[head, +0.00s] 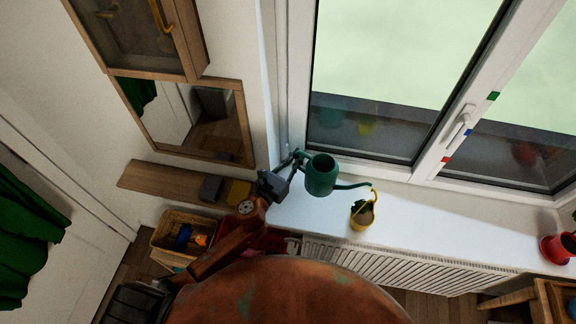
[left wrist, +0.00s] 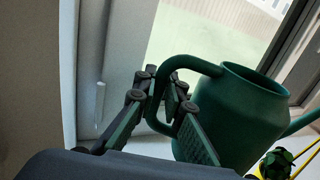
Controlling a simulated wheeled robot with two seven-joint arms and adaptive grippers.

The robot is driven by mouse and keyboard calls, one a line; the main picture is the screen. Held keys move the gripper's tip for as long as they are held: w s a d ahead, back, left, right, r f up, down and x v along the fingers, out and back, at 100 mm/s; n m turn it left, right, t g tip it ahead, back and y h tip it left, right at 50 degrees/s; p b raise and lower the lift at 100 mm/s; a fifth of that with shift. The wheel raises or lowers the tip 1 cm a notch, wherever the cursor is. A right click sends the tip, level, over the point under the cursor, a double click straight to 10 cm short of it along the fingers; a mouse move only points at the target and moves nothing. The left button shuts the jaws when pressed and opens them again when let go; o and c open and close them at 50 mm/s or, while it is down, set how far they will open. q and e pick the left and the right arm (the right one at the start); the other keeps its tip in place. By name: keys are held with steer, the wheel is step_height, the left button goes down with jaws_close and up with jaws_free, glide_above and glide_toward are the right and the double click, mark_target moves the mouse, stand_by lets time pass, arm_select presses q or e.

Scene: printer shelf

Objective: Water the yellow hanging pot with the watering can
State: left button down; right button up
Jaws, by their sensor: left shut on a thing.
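The green watering can (head: 321,176) is in the air over the windowsill. Its spout points right, and the tip is close above the yellow hanging pot (head: 361,222). My left gripper (head: 297,160) is shut on the can's handle. In the left wrist view the fingers (left wrist: 160,98) close around the handle of the can (left wrist: 238,115). The can looks roughly upright there. The pot has a looped yellow handle and a small plant; the plant (left wrist: 277,163) shows at the lower right of the wrist view. I cannot see any water. My right gripper is not in view.
The window frame (head: 392,172) stands behind the can. The white sill (head: 420,215) runs right to a red pot (head: 557,248), above a radiator (head: 390,266). At left are a wooden shelf (head: 160,186), a mirror (head: 190,118) and a basket (head: 170,240).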

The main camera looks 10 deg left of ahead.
arm_select(q)
steer(key=shift+d+f+b, duration=0.1)
steer(key=shift+f+b, duration=0.8)
steer(key=shift+b, duration=0.15)
step_height(320, 180, down, 2)
steer(key=shift+b, duration=1)
steer(key=shift+f+b, duration=0.6)
steer(key=shift+f, duration=0.05)
steer(key=shift+w+r+p, duration=0.1)
steer(key=shift+r+p, duration=0.6)
steer(key=shift+r, duration=0.15)
steer(key=shift+r+m+p, duration=0.6)
steer(key=shift+r+p, duration=0.2)
steer(key=shift+r, duration=0.1)
steer(key=shift+f, duration=0.2)
steer(key=shift+r, duration=0.25)
